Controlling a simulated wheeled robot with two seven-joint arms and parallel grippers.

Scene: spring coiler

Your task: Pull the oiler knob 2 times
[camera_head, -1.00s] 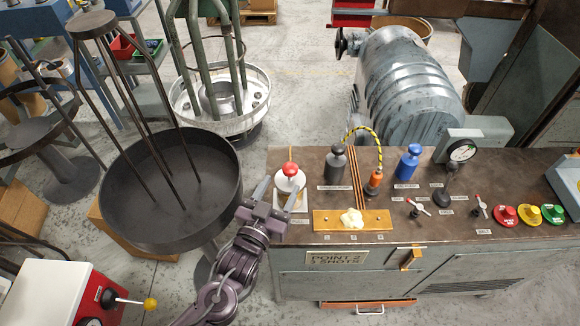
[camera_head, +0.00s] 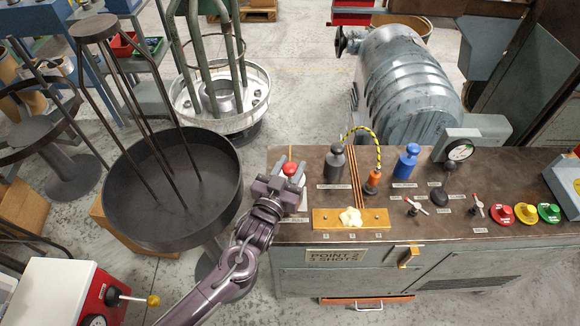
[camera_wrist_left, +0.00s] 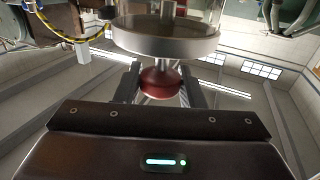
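The oiler knob (camera_head: 290,168) is a red ball on top of the pale oiler at the left end of the bench. My left gripper (camera_head: 289,172) is at the oiler with one finger on each side of the knob. In the left wrist view the red knob (camera_wrist_left: 160,82) sits between the two fingers, with the oiler's rod and round body (camera_wrist_left: 165,40) beyond it. The fingers look spread, and I cannot tell whether they touch the knob. The gripper body hides much of the oiler in the head view. My right gripper is out of view.
The bench (camera_head: 450,225) also holds a dark grey weight (camera_head: 337,165), a blue weight (camera_head: 407,162), an orange-based cable fitting (camera_head: 373,180) and a brass plate (camera_head: 325,217). A large black round pan (camera_head: 120,235) stands left of my left arm.

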